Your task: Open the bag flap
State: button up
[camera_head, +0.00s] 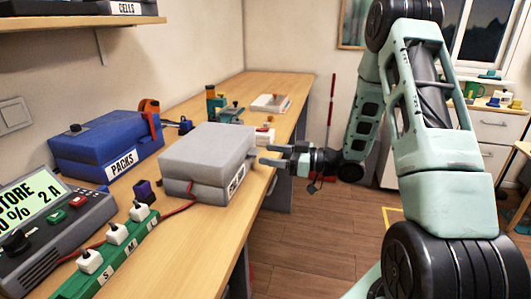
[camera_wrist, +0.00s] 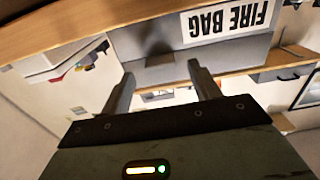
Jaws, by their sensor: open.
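The grey fire bag (camera_head: 208,147) lies on the workbench in the head view, its top flap lying down over it. Its label faces right, towards my gripper. In the wrist view the bag's grey side (camera_wrist: 165,62) appears upside down, with the white "FIRE BAG" label (camera_wrist: 229,22) at the upper right. My gripper (camera_head: 268,156) is open and empty, just to the right of the bag's labelled side. Its two spread fingers (camera_wrist: 161,76) point at the bag in the wrist view. I cannot tell whether a fingertip touches it.
The workbench (camera_head: 272,93) runs along the wall. A blue "PACKS" case (camera_head: 90,146) stands left of the bag. A charger (camera_head: 50,220) and green power strip (camera_head: 108,258) with white plugs lie in front. Small tools stand behind the bag. The floor right of the bench is open.

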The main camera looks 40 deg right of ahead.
jog(key=shift+x, duration=1.1)
